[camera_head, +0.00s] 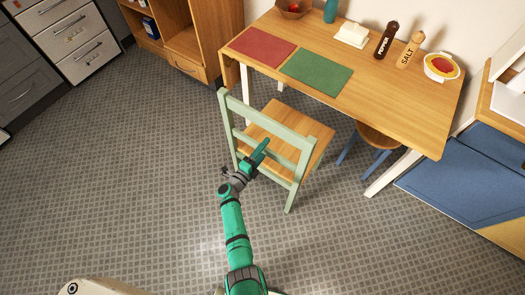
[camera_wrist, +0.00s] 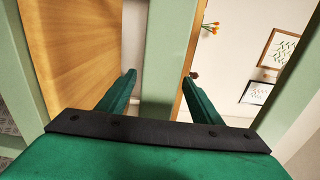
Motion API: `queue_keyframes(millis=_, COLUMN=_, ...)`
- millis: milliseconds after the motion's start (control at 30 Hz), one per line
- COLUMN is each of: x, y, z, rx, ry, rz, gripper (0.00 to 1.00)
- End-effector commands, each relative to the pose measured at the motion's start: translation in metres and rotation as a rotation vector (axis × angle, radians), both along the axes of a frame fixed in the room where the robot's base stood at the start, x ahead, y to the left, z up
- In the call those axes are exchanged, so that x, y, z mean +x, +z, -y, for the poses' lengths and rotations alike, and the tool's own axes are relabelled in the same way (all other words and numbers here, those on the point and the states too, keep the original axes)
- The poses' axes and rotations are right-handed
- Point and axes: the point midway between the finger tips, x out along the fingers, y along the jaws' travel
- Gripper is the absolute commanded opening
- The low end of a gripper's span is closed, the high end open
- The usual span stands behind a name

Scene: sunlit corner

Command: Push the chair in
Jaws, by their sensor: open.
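The chair (camera_head: 268,122) has a pale green frame and a wooden seat. It stands pulled out at the front edge of the wooden table (camera_head: 385,108), with its back toward me and its seat toward the table. My gripper (camera_head: 264,148) is at the chair's backrest, below the top rail. In the wrist view my gripper (camera_wrist: 158,78) is open, with a green backrest rail (camera_wrist: 168,45) showing between its fingers. The wooden seat (camera_wrist: 85,45) shows left of that rail. I cannot tell whether the fingers touch the rail.
A stool (camera_head: 378,137) with blue legs stands under the table, right of the chair. A white table leg (camera_head: 392,172) and a blue cabinet (camera_head: 455,185) are farther right. A wooden cabinet (camera_head: 185,66) stands at the back left. The tiled floor left of the chair is clear.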

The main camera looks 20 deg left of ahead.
Motion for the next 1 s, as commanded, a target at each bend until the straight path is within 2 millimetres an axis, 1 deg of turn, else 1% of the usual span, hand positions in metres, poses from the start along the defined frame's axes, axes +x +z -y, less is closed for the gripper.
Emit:
queue_keyframes(millis=167, x=-0.0001, y=-0.0001, z=0.0001, rx=0.000, ry=0.000, rz=0.000, gripper=0.59)
queue_keyframes(millis=200, x=-0.0002, y=-0.0001, z=0.0000, rx=0.000, ry=0.000, rz=0.000, gripper=0.50)
queue_keyframes(millis=267, x=-0.0002, y=-0.0001, z=0.0000, rx=0.000, ry=0.000, rz=0.000, gripper=0.35)
queue_keyframes(millis=300, x=-0.0002, y=-0.0001, z=0.0000, rx=0.000, ry=0.000, rz=0.000, gripper=0.26)
queue_keyframes(millis=367, x=-0.0003, y=0.0001, z=0.0000, rx=0.000, ry=0.000, rz=0.001, gripper=0.12)
queue_keyframes(millis=400, x=-0.0003, y=0.0001, z=0.0000, rx=-0.001, ry=0.000, rz=0.001, gripper=0.02)
queue_keyframes(millis=433, x=-0.0003, y=0.0002, z=0.0000, rx=-0.001, ry=0.000, rz=0.001, gripper=0.00)
queue_keyframes(millis=1000, x=-0.0004, y=0.0013, z=-0.0001, rx=-0.002, ry=-0.001, rz=0.002, gripper=0.00)
